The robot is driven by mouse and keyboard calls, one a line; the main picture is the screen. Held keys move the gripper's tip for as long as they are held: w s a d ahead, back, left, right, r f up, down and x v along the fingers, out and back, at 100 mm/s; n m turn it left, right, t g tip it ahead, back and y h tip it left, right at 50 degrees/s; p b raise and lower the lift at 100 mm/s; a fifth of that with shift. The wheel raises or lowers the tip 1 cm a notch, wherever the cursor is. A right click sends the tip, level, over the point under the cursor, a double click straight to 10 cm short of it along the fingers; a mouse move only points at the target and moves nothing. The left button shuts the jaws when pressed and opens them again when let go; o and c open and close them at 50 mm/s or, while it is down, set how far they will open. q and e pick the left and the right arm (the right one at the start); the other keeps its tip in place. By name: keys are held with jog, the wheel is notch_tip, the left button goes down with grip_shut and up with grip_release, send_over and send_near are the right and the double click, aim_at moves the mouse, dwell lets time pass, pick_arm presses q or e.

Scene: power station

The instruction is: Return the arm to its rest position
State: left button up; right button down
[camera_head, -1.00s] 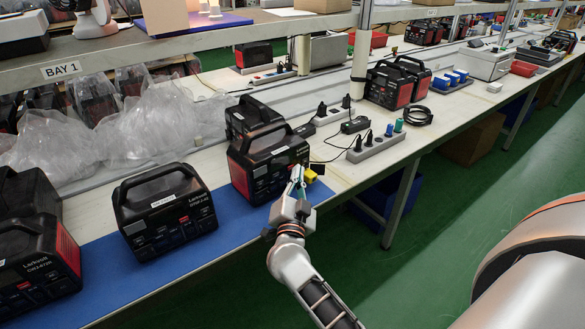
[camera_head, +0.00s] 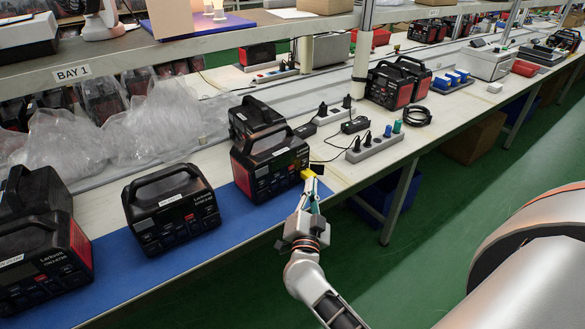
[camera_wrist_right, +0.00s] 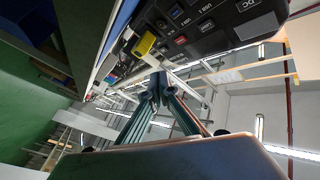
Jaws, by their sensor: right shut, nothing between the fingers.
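My right gripper (camera_head: 312,186) is at the front edge of the bench, by the right front corner of a black and red power station (camera_head: 268,160). Its fingers are shut and hold nothing. In the right wrist view the shut fingers (camera_wrist_right: 160,85) point toward the power station's front panel (camera_wrist_right: 200,25). A yellow plug (camera_head: 306,172) sits at that power station's right front corner and also shows in the right wrist view (camera_wrist_right: 145,44). I cannot tell whether the fingers touch it. My left gripper is out of view.
Other power stations stand on the blue mat (camera_head: 190,245). A power strip (camera_head: 374,146) with plugs lies to the right on the bench. Clear plastic bags (camera_head: 150,125) lie behind. A shelf (camera_head: 200,42) runs above the back. The green floor (camera_head: 420,250) in front is open.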

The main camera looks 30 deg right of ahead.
dwell(0.5)
jog(key=s+a+f+n+t+y, duration=0.1)
jog(key=s+a+f+n+y, duration=0.15)
jog(key=a+n+y, duration=0.25)
jog(key=s+a+f+n+t+y+p, duration=0.1)
jog(key=s+a+f+n+y, duration=0.15)
jog(key=a+n+y, duration=0.2)
jog(key=s+a+f+n+y, duration=0.2)
jog(key=s+a+n+y, duration=0.15)
jog(key=a+n, duration=0.2)
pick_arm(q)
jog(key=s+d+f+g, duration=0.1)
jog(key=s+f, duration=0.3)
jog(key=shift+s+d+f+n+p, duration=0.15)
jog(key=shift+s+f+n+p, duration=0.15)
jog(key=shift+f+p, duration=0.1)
pick_arm(e)
jog(key=s+a+f+n+g+y, duration=0.1)
jog(key=s+f+n+g, duration=0.3)
jog(key=s+f, duration=1.1)
jog(key=g, duration=0.3)
jog(key=shift+a+f, duration=0.2)
jog(key=shift+a, duration=0.1)
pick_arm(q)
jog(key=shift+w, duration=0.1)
pick_arm(e)
jog(key=shift+w+d, duration=0.1)
jog(key=shift+w, duration=0.05)
